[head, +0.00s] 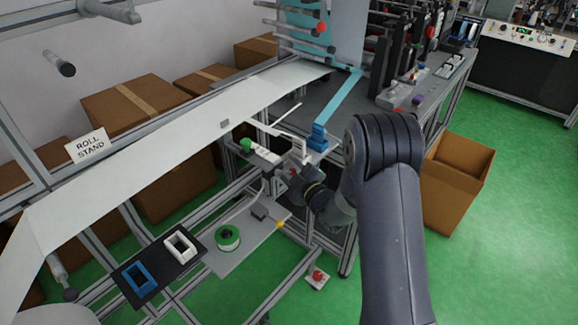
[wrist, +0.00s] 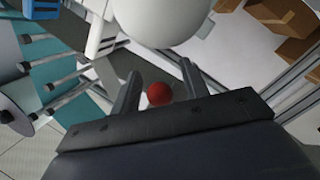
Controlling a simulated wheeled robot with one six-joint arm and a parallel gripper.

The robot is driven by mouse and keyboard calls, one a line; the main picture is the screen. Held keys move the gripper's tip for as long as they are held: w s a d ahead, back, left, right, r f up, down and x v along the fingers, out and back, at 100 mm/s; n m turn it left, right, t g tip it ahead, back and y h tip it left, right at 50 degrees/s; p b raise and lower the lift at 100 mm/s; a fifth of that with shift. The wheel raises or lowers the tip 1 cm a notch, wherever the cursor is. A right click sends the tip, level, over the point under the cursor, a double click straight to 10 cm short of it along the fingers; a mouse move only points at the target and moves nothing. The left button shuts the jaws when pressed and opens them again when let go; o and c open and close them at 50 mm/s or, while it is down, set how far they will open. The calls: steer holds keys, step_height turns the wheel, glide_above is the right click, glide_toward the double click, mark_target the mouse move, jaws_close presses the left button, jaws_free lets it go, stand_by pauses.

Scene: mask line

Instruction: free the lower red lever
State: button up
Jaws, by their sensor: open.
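A round red knob (wrist: 159,93) shows in the wrist view, between the two fingers of my gripper (wrist: 160,72). The fingers are apart, one on each side of the knob, with visible gaps; I cannot tell its depth between them. The lever's shaft is hidden. In the head view my gripper (head: 290,172) is below the white web, beside the machine's near corner, where a small red spot (head: 293,171) shows, mostly hidden by my wrist. Another red knob (head: 321,27) sits higher up, among the grey rollers.
A white rounded part (wrist: 150,20) is just beyond the fingertips. A white holder (head: 298,148) and a blue block (head: 317,138) stand close above my gripper. A green knob (head: 246,145) is to the left. A cardboard box (head: 458,180) stands right; green floor there is open.

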jaws_close()
stand_by(0.5)
